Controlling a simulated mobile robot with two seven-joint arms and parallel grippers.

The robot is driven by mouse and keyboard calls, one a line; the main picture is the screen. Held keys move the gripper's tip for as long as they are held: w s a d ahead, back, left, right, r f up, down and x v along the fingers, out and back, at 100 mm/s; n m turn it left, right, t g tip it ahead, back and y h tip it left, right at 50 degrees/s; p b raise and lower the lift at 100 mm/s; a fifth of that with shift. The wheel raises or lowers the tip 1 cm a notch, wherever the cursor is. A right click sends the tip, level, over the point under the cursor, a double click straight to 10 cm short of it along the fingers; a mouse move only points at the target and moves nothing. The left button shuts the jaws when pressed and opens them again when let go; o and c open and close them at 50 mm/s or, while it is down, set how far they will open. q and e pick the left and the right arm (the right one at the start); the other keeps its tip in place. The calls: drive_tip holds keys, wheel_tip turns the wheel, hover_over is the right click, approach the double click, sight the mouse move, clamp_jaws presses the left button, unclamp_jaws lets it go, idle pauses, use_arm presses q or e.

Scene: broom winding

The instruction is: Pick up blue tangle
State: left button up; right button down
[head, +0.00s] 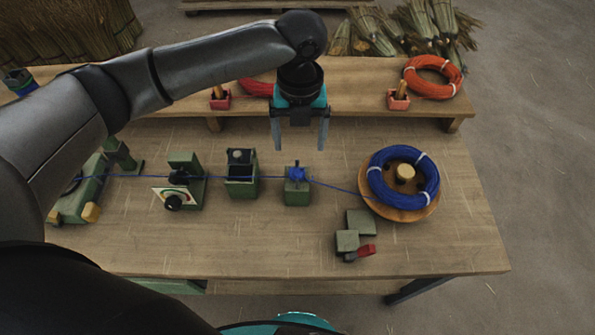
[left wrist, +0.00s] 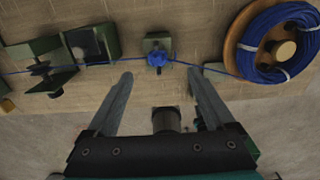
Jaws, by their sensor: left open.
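The blue tangle (head: 297,172) is a small knot of blue cord at a small green block (head: 297,192) on the workbench. The cord runs from it to both sides. My left gripper (head: 300,146) is open and empty, pointing down, and appears above and behind the tangle in the head view. In the left wrist view the tangle (left wrist: 158,59) lies beyond the fingertips, about midway between them (left wrist: 158,75). The fingers do not touch it. My right gripper is not in view.
A blue cord coil (head: 380,190) sits on a round wooden spool (head: 405,211) at right. Green fixtures (head: 241,180) stand along the cord at left. Green blocks with a red part (head: 367,250) lie in front. A raised shelf (head: 350,85) behind holds an orange coil (head: 432,77).

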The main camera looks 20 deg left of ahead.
sight(297, 168)
use_arm(q)
wheel_tip(297, 168, down, 3)
drive_tip(key=shift+f, duration=0.5)
drive_tip(key=f, duration=0.2)
drive_tip(key=f+b, duration=0.1)
drive_tip(key=f, duration=0.2)
drive_tip(key=shift+s+a, duration=0.15)
drive_tip(key=shift+a, duration=0.05)
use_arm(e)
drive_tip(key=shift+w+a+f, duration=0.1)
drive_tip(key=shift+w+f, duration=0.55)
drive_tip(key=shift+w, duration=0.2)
use_arm(q)
clamp_jaws()
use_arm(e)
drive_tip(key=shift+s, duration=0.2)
use_arm(q)
drive_tip(key=shift+r, duration=0.15)
